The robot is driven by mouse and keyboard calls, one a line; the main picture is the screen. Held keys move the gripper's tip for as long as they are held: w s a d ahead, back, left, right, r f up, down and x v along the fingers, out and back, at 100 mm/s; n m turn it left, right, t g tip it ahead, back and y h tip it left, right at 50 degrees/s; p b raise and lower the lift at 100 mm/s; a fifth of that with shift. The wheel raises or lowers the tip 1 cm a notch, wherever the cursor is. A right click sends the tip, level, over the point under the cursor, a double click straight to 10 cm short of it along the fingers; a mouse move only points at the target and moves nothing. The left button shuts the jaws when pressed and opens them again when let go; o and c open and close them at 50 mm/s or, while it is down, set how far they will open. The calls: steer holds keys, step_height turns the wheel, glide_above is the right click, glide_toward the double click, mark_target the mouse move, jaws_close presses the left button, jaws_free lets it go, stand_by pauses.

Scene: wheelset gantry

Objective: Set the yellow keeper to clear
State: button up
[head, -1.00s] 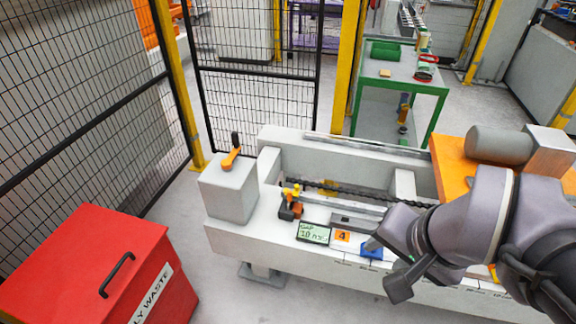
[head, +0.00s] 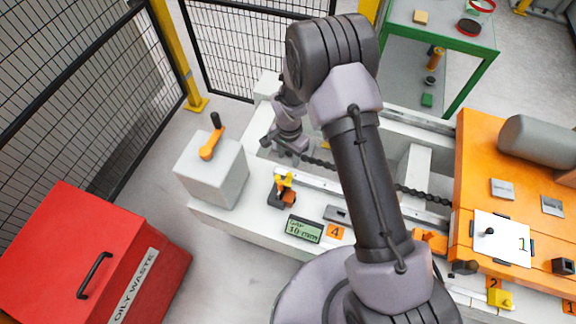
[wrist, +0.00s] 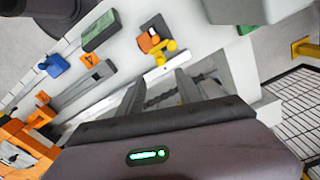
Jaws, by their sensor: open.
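The yellow keeper (head: 284,181) sits on a small dark bracket with an orange part (head: 289,198), on the white bench beside the trough. In the wrist view the yellow keeper (wrist: 166,50) is beyond my fingers, next to the orange part (wrist: 148,40). My gripper (head: 286,148) is over the trough, behind the keeper in the head view, and apart from it. In the wrist view my gripper (wrist: 160,90) has its two fingers spread, with nothing held between them. My arm hides part of the bench.
A grey box (head: 212,170) with an orange and black lever (head: 211,137) stands left of the keeper. A small display (head: 304,229) is in front. A dark twisted rod (head: 415,195) runs along the trough. A red bin (head: 70,250) and mesh fence are left.

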mark_target(289, 174)
step_height(289, 174, down, 12)
steer(key=b, duration=0.3)
steer(key=shift+w+r, duration=0.15)
steer(key=shift+r, duration=0.1)
jaws_close()
